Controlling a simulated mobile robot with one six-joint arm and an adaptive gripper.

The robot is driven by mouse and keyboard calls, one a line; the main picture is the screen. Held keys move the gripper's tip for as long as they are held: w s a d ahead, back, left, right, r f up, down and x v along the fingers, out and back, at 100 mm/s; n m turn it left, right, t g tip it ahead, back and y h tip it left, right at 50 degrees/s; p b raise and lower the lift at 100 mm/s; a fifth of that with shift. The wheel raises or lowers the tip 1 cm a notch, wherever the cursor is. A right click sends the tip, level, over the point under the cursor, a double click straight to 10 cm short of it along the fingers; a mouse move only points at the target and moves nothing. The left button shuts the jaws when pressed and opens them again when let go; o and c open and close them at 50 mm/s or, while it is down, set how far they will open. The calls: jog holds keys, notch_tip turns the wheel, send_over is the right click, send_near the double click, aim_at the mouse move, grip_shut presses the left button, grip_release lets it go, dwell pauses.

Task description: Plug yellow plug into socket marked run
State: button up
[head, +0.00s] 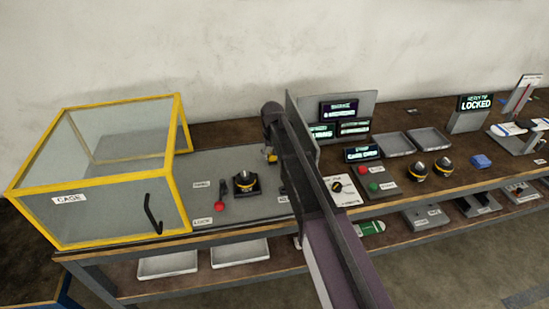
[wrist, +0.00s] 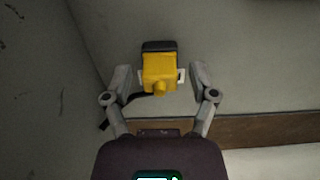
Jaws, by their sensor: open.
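The yellow plug (wrist: 160,73) shows in the wrist view with a black part at its far end and a dark cable at its lower left. My gripper (wrist: 160,76) is open, with one finger on each side of the plug and a visible gap to its body. In the head view my arm hides most of this spot; only a small yellow patch of the plug (head: 270,156) shows beside my wrist. I cannot make out a socket marked run; a label (head: 283,199) is partly hidden by my arm.
A yellow-framed glass case (head: 110,214) with a black handle stands at the left. A black device with a dome (head: 245,182) and a red knob (head: 220,206) sit on the grey panel. Lit screens (head: 340,110), trays (head: 395,143) and domed parts (head: 443,167) lie to the right.

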dwell(0.3)
grip_shut()
jog(key=shift+r, duration=0.25)
jog(key=shift+r+p, duration=2.6)
jog(key=shift+p, duration=0.25)
jog(key=shift+r, duration=0.15)
